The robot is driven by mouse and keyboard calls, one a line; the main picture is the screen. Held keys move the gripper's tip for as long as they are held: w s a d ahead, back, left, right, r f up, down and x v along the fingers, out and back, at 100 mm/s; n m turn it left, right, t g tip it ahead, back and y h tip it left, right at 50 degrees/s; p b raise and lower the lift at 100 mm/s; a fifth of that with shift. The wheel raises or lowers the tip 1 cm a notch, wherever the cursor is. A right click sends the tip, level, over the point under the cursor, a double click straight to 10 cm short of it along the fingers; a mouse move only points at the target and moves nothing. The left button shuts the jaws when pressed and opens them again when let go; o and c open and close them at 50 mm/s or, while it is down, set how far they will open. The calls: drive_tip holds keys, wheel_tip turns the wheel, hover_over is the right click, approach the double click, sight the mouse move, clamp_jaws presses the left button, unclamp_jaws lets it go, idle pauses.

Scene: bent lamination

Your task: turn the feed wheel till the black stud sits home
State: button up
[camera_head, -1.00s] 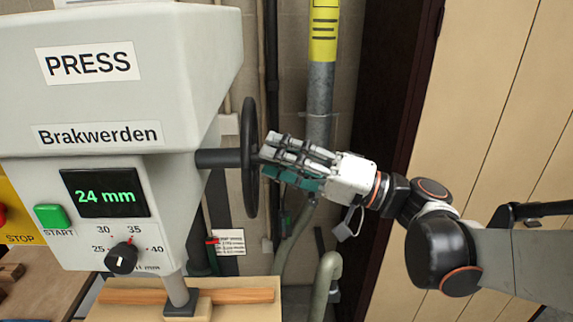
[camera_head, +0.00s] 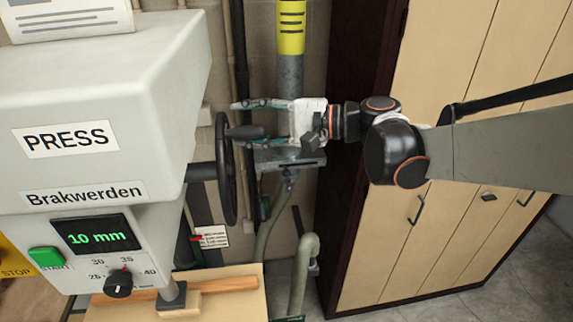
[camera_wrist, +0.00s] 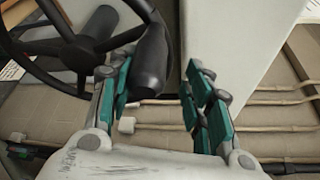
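The feed wheel (camera_head: 227,170) is a black handwheel seen nearly edge-on at the right side of the press, on a grey shaft. Its dark handle (camera_head: 246,131) points right, towards my gripper (camera_head: 250,118). In the wrist view, the wheel (camera_wrist: 75,44) is at upper left and the handle (camera_wrist: 150,62) lies between my spread fingers, closer to the left one. My gripper (camera_wrist: 160,80) is open; whether a finger touches the handle I cannot tell. The display (camera_head: 97,235) reads 10 mm. I cannot make out the black stud.
The press body (camera_head: 100,110) fills the left, with a green START button (camera_head: 47,258) and a dial knob (camera_head: 118,284). A wooden board (camera_head: 215,300) lies below. A vertical pipe (camera_head: 290,80) stands behind my gripper. Tan cabinets (camera_head: 400,235) stand at right.

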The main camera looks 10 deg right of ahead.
drive_tip(key=s+d+r+m+p, duration=0.2)
drive_tip(key=d+r+p, duration=0.1)
drive_tip(key=d, duration=0.9)
drive_tip(key=w+a+f+n+h+b, duration=0.2)
drive_tip(key=a+f+n+h+b, duration=0.15)
drive_tip(key=f+b, duration=0.4)
drive_tip(key=w+a+f+n+h+b, duration=0.25)
drive_tip(key=f+h+b, duration=0.2)
drive_tip(key=f, duration=0.55)
drive_tip(key=s+d+f+n+h+b, duration=0.2)
drive_tip(key=s+d+f+h+b, duration=0.1)
drive_tip(key=s+f+b, duration=0.5)
drive_tip(key=s+d+f+n+h+b, duration=0.1)
drive_tip(key=s+d+f+h+b, duration=0.2)
drive_tip(key=f, duration=1.1)
drive_tip(key=s+d+b, duration=0.2)
drive_tip(key=s+b, duration=0.2)
drive_tip(key=s, duration=0.2)
drive_tip(key=shift+d+f+n+t+b, duration=0.2)
drive_tip(key=shift+f+n+t+b, duration=0.1)
drive_tip(key=shift+n+b, duration=0.1)
